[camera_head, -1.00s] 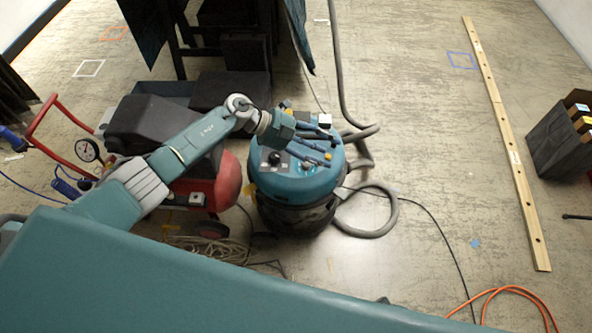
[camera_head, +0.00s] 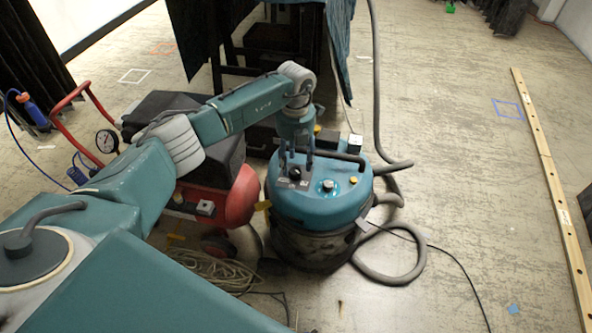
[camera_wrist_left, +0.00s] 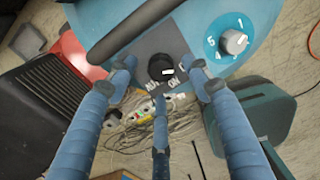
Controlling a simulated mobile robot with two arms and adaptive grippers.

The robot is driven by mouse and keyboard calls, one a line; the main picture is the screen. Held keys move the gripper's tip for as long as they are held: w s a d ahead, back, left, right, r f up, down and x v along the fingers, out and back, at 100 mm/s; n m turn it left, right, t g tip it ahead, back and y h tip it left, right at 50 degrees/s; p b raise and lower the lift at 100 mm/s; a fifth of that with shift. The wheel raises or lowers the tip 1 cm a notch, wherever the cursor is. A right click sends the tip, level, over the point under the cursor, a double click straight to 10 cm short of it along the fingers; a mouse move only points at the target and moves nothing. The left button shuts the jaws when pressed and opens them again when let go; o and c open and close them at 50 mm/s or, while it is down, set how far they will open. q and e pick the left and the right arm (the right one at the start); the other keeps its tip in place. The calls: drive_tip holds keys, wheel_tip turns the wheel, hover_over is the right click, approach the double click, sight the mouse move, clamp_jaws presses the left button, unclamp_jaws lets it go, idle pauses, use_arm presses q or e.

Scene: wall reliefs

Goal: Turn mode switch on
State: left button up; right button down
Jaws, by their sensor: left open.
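The mode switch (camera_head: 295,173) is a small black knob on a grey plate on top of a teal and black vacuum cleaner (camera_head: 330,208). My left gripper (camera_head: 297,164) points down over the plate, open. In the left wrist view, its blue fingers (camera_wrist_left: 158,76) stand around the knob, apart from it, with nothing held. A second dial (camera_wrist_left: 233,41), pale on a blue disc, lies to the right. My right gripper is out of view.
A black handle bar (camera_head: 340,156) crosses the vacuum top behind the knob. A red compressor (camera_head: 235,195) stands close on the left. A grey hose (camera_head: 408,272) and coiled rope (camera_head: 205,272) lie on the floor. The floor right of the hose is mostly clear.

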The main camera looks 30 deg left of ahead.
sight(296, 169)
use_arm(q)
drive_tip(key=shift+f, duration=1.7)
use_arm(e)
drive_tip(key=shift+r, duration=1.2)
use_arm(q)
drive_tip(key=c, duration=1.2)
drive_tip(key=shift+o, duration=0.2)
drive_tip(key=shift+r, duration=0.1)
